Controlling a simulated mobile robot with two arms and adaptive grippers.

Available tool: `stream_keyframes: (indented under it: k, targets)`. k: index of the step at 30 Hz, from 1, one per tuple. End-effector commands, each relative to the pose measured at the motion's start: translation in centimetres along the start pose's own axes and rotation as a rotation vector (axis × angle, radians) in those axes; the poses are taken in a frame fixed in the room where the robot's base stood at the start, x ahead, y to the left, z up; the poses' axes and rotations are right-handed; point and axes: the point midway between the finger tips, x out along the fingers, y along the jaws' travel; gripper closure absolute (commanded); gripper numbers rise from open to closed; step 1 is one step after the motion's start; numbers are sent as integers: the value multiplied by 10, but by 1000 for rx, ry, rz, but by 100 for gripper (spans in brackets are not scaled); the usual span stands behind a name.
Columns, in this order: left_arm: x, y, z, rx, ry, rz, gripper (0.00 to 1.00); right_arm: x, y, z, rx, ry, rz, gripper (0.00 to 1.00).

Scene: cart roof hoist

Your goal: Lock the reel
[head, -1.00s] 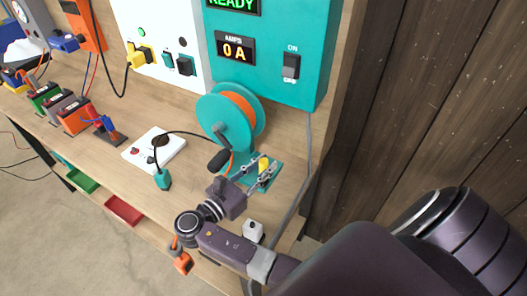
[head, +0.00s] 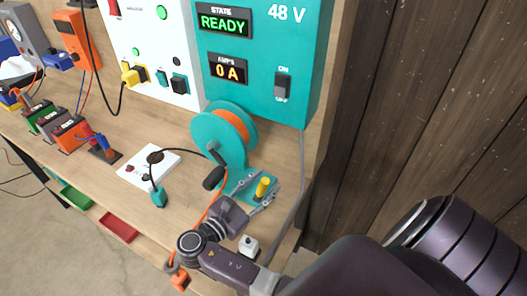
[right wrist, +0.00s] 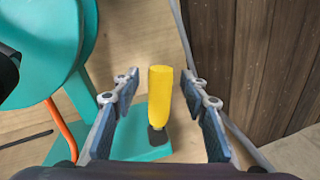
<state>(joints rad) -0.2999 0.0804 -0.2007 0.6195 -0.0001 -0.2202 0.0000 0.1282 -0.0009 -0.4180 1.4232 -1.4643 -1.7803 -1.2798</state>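The teal reel (head: 208,132) with orange cable wound on it stands on the bench, its black-gripped crank (head: 213,178) at the front. A yellow lock lever (head: 263,187) stands upright on the reel's teal base (head: 236,184). My right gripper (head: 259,195) is open, its fingers on either side of the lever. In the right wrist view the yellow lever (right wrist: 160,97) stands between the open fingers (right wrist: 160,85), with a gap on both sides. The reel's side (right wrist: 40,50) fills the upper left there. My left gripper is not in view.
A teal power box (head: 258,55) reading READY and 0 A is on the wall behind the reel. A white plate (head: 150,165) with a cabled teal plug (head: 158,196) lies left of it. Several batteries (head: 72,132) stand farther left. A small white block (head: 248,246) is near the forearm.

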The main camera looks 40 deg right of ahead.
Motion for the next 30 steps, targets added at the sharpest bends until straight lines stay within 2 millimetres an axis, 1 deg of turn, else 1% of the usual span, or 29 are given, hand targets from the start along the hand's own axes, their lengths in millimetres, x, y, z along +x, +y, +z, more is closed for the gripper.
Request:
stream_keyframes:
  k: [5, 8, 15, 18, 21, 24, 30]
  targets:
    - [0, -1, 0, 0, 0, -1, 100, -1, 0, 0, -1, 0, 0, 60]
    - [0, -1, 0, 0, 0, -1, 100, -9, 0, -1, -2, 2, 0, 60]
    - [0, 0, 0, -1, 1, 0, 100, -49, 0, -1, -2, 4, 0, 60]
    - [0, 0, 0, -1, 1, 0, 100, -63, 0, -1, -2, 3, 0, 60]
    - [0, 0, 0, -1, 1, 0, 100, -71, 0, 0, -1, 1, 0, 60]
    - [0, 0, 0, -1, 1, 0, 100, -75, 0, 0, -1, 0, 1, 60]
    - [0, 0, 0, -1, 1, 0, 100, -76, 0, 0, 0, 0, 0, 60]
